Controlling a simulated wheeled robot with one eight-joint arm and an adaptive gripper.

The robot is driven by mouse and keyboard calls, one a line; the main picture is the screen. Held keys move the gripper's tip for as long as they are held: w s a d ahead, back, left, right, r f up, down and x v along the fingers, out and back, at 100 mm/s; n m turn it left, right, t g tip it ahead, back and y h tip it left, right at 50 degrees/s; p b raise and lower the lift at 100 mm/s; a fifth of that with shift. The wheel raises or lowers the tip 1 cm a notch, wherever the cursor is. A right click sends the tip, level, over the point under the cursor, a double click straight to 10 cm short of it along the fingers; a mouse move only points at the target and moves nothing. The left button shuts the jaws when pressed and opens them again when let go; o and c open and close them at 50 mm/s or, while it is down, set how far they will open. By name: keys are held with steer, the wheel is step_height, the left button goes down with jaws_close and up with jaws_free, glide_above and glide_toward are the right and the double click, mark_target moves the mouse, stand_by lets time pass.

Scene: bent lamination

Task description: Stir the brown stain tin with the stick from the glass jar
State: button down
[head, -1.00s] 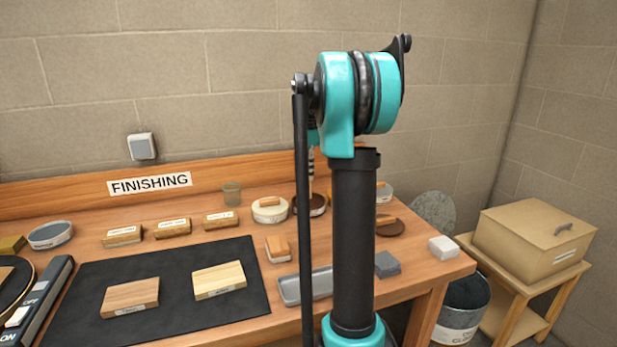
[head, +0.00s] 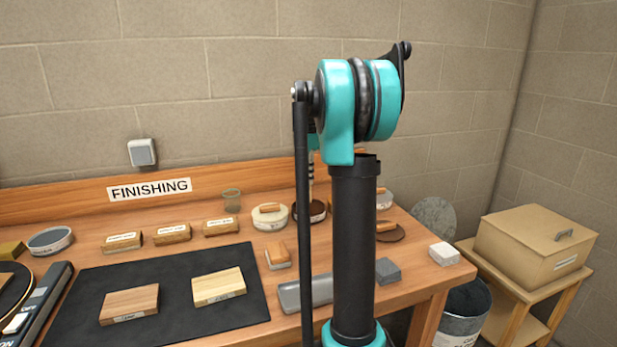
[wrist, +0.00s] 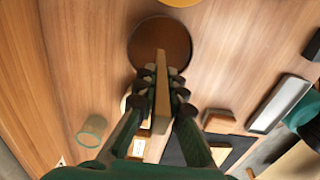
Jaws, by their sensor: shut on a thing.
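The brown stain tin (head: 318,214) stands at the back of the bench, partly hidden by my arm in the head view. In the wrist view the tin (wrist: 150,40) is a round vessel with dark brown contents. My gripper (wrist: 161,78) is shut on a flat wooden stick (wrist: 162,100). The stick's far end overlaps the brown surface in the wrist view; whether it dips in, and how deep, I cannot tell. The greenish glass jar (head: 231,198) stands to the left at the back with no stick visible in it; it also shows in the wrist view (wrist: 92,130).
Labelled wood blocks (head: 172,233), a sanding block (head: 278,256), a dark mat (head: 180,305) and a grey tray (head: 303,294) lie nearer. A brown disc (head: 392,234) lies right.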

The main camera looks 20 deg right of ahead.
steer(key=shift+r, duration=2.5)
